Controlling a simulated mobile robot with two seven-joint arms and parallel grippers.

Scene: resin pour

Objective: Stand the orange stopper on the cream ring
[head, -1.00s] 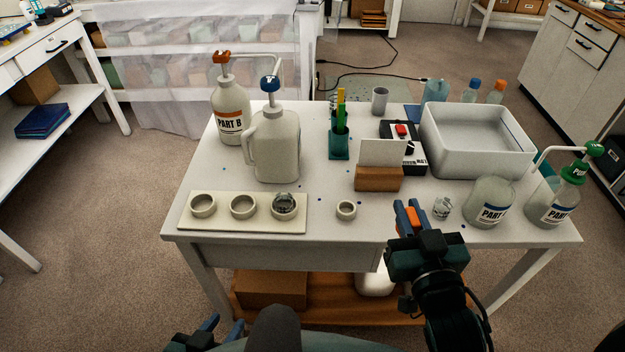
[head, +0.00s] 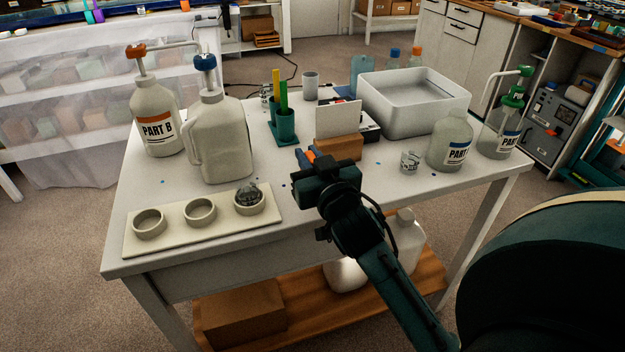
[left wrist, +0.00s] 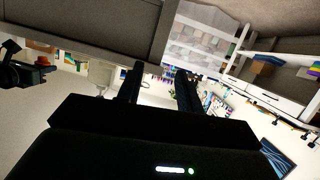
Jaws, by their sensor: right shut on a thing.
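My right gripper (head: 306,159) is shut on the orange stopper (head: 311,155), of which only a sliver shows between the blue fingertips. It is over the middle of the white table, in front of the brown card block. The loose cream ring is out of sight in the head view, apparently behind my right gripper. My left gripper (left wrist: 160,76) shows only in the left wrist view, fingers apart and empty.
The Part B bottle (head: 155,118) and a pump jug (head: 222,140) stand at the left. A card block (head: 339,148), grey tub (head: 412,108), clear cup (head: 410,161) and two labelled bottles, one (head: 449,140) nearer, crowd the right. The table's front right is clear.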

